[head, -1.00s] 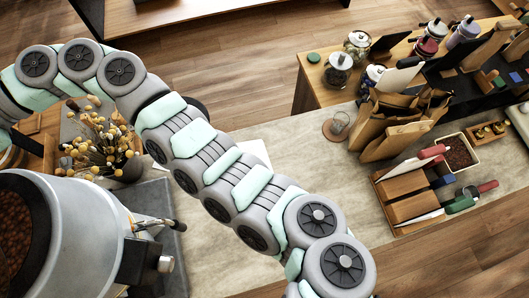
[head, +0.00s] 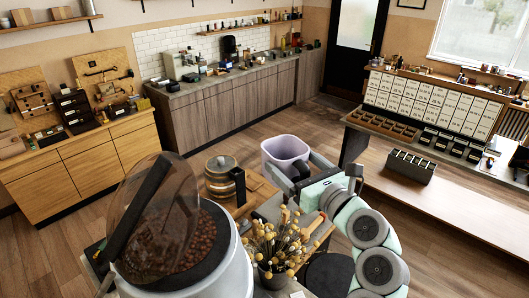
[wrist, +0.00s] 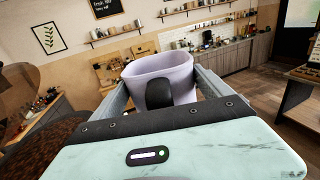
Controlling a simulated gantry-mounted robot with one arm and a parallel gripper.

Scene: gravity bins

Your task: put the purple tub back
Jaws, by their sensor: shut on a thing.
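The pale purple tub (head: 284,149) is near the middle of the head view, upright or nearly so, with its open top showing. My gripper (head: 294,168) is shut on it, with grey fingers along its sides and a dark rounded part in front. In the wrist view the tub (wrist: 158,71) sits between the fingers (wrist: 160,88). The dark part hides some of its near wall. Its underside is hidden in both views, so I cannot tell whether it touches anything below.
A grinder with a clear hopper of beans (head: 165,230) fills the near left. A ribbed canister (head: 221,175) stands left of the tub, and dried yellow flowers (head: 275,245) stand just in front. A counter with several white-fronted bins (head: 430,105) is at right, with a dark divided box (head: 410,167) below.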

